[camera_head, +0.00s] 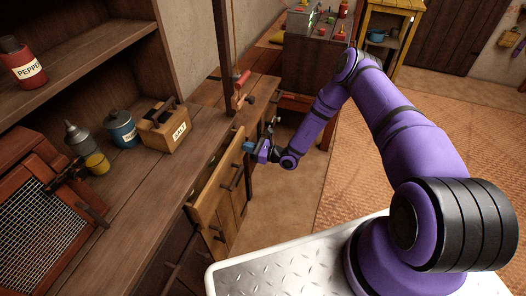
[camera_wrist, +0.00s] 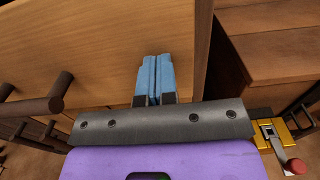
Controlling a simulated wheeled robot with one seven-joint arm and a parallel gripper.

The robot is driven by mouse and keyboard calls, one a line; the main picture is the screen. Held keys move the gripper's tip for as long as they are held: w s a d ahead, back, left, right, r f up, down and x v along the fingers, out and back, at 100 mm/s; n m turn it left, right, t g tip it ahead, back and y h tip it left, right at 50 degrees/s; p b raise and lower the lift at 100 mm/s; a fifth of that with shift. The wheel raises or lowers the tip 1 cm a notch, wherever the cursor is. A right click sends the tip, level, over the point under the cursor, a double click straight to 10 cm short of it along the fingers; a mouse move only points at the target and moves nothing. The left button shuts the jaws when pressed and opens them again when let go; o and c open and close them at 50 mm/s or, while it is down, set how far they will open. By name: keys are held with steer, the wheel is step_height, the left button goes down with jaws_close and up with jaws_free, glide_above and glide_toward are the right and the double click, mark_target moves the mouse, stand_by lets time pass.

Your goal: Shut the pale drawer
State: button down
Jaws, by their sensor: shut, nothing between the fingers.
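The pale drawer (camera_head: 215,185) is in the cabinet under the counter in the head view, and it stands partly out from the cabinet front. Its pale wooden front (camera_wrist: 90,50) fills the upper left of the wrist view, with a dark bar handle (camera_wrist: 45,98) at the left. My gripper (camera_head: 250,147) is at the far end of the drawer front. In the wrist view its blue fingers (camera_wrist: 155,75) are together and empty, over the drawer front near its right edge. I cannot tell whether they touch it.
On the counter (camera_head: 150,185) stand a salt box (camera_head: 165,127), a blue canister (camera_head: 122,130) and a yellow-based grinder (camera_head: 96,162). A red-handled tool (camera_head: 240,85) is near the post. A red-knobbed fitting (camera_wrist: 290,165) is at the lower right in the wrist view. Open floor (camera_head: 300,190) lies right of the cabinet.

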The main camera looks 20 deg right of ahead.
mark_target(239, 145)
steer(key=x, duration=0.3)
steer(key=shift+a, duration=0.15)
steer(key=shift+w+a+r, duration=0.1)
steer(key=shift+w+a, duration=0.15)
steer(key=shift+a+r, duration=0.1)
